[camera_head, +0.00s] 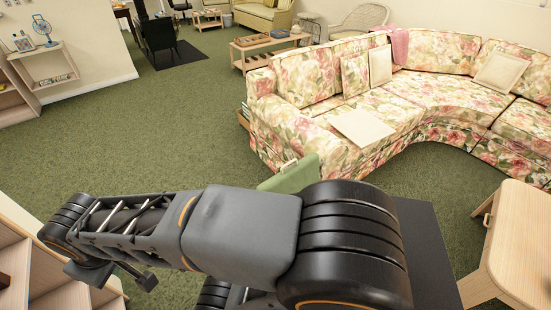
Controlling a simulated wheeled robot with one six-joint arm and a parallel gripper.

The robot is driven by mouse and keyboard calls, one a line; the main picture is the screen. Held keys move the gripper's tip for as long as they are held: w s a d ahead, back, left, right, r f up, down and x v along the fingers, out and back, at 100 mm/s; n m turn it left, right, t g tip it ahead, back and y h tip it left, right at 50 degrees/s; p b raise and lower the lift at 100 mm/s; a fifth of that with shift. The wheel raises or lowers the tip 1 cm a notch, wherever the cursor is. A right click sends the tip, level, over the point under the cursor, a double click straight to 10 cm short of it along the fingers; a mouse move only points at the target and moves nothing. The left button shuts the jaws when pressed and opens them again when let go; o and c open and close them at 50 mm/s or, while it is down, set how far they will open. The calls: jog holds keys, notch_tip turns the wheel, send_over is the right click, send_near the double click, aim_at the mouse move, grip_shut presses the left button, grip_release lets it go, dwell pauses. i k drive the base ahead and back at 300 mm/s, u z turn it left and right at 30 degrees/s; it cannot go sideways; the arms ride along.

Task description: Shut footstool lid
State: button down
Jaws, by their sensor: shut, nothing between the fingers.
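A green padded panel (290,175) stands tilted up from the floor just beyond my arm, in front of the floral sofa. A small pale tab shows at its top edge. It looks like the footstool's raised lid; the body below is hidden behind my arm, so I cannot see inside. My gripper (146,281) is at the lower left, small and dark, partly covered by my arm's end joint. It is shut and empty, well left of the green panel and apart from it.
The floral corner sofa (436,95) fills the right behind the panel. A pale wooden table (522,240) stands at the right edge, and a wooden shelf (35,265) at the lower left. Green carpet (165,140) is clear at left and middle.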

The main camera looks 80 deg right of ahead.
aim_at(304, 172)
jog(key=z, duration=1.45)
jog(key=i, duration=1.85)
jog(key=z, duration=1.15)
